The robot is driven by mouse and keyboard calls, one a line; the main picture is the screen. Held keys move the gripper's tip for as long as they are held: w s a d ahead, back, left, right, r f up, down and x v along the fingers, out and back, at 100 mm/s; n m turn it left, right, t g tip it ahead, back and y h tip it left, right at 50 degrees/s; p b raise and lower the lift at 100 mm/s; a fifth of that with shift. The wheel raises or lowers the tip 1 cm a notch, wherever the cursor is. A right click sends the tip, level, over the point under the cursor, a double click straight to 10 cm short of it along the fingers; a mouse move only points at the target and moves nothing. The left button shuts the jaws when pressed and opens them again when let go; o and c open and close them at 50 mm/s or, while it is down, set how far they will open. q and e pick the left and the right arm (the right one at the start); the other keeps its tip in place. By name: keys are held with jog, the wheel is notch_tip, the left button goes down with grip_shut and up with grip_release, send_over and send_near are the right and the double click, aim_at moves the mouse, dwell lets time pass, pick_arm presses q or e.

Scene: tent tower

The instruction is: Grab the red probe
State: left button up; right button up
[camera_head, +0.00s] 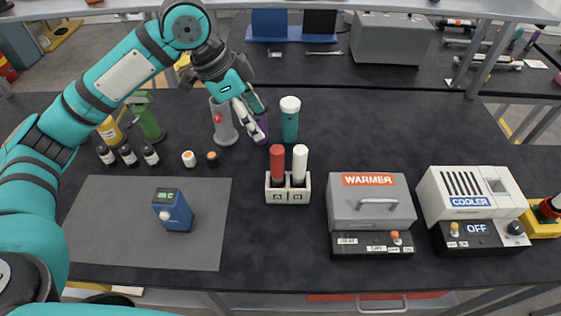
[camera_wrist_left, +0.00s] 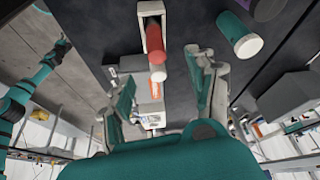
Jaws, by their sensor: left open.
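The red probe (camera_head: 277,163) stands upright in the left slot, marked A, of a small white holder (camera_head: 288,196). A white probe (camera_head: 299,163) stands beside it in slot B. My left gripper (camera_head: 258,124) is above the dark table, behind and left of the probes, tilted downward, open and apart from them. In the left wrist view, my spread left fingers (camera_wrist_left: 163,95) show with nothing held. The red probe (camera_wrist_left: 164,54) appears ahead, above the gap between the fingers, with the white probe (camera_wrist_left: 158,75) near it.
A teal bottle (camera_head: 289,120), a purple container (camera_head: 260,128) and a grey container (camera_head: 222,125) stand near my left gripper. The warmer (camera_head: 372,204) and cooler (camera_head: 470,205) are to the right. A blue device (camera_head: 173,210) sits on a grey mat (camera_head: 110,230).

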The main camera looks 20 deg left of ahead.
pick_arm(q)
jog(key=p, duration=0.1)
send_near(283, 165)
jog(key=shift+w+a+f, duration=0.1)
jog(key=shift+w+f, duration=0.1)
jog(key=shift+f, duration=0.25)
jog(key=shift+w+f, duration=0.2)
jog(key=shift+f, duration=0.25)
jog(key=x, duration=0.2)
jog(key=p+x, duration=0.1)
jog(key=x, duration=0.1)
jog(key=shift+w, duration=0.35)
jog(key=shift+f, duration=0.45)
jog(key=p+x, duration=0.2)
jog(key=x, duration=0.1)
jog(key=shift+d+f, duration=0.25)
jog(key=shift+d, duration=0.05)
jog(key=shift+w+d+f, duration=0.15)
jog(key=shift+f, duration=0.45)
grip_shut()
pick_arm(e)
jog(key=r, duration=0.4)
jog(key=shift+s, duration=0.25)
